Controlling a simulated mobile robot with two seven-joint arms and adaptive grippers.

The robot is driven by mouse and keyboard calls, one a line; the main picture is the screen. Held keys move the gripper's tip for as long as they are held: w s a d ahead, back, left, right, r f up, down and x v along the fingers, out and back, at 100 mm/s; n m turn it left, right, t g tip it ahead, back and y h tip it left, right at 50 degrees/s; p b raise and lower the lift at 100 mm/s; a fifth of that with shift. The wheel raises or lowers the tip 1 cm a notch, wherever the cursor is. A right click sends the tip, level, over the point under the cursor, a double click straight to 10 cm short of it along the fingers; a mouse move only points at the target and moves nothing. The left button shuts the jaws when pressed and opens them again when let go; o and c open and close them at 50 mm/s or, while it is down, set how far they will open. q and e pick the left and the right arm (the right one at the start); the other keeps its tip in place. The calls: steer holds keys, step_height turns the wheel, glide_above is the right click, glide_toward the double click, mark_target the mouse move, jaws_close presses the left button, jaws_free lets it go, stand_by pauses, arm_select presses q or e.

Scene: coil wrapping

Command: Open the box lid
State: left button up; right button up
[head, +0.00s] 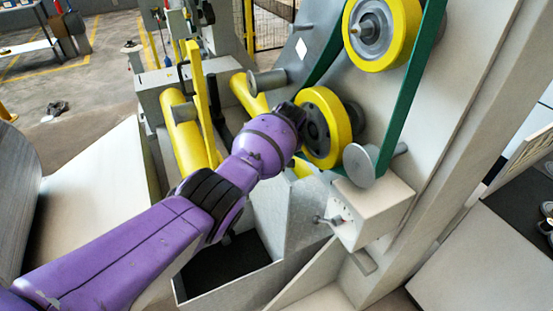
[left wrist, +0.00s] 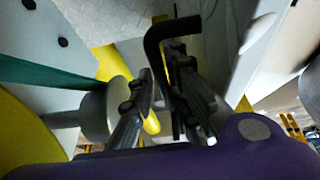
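A light grey bin (head: 238,292) with a dark inside stands low in the middle of the head view, partly behind my purple left arm. I cannot tell whether this is the task's box, and I make out no lid for certain. My left gripper shows in the left wrist view (left wrist: 164,85); in the head view its fingers are hidden behind the forearm and wrist. A black bent bar (left wrist: 172,29) runs between its two fingers, close to the right one. I cannot tell whether they touch it. My right gripper is not in view.
Yellow wheels (head: 383,32) and a green belt (head: 407,95) are on the machine panel at right. A beige control box (head: 372,212) with a knob sticks out below. Yellow posts (head: 183,135) stand behind my arm. A textured metal plate (left wrist: 128,18) shows in the left wrist view.

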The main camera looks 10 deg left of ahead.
arm_select(q)
steer(key=v, duration=1.2)
steer(key=shift+s+f, duration=0.1)
steer(key=shift+f, duration=0.05)
stand_by(0.3)
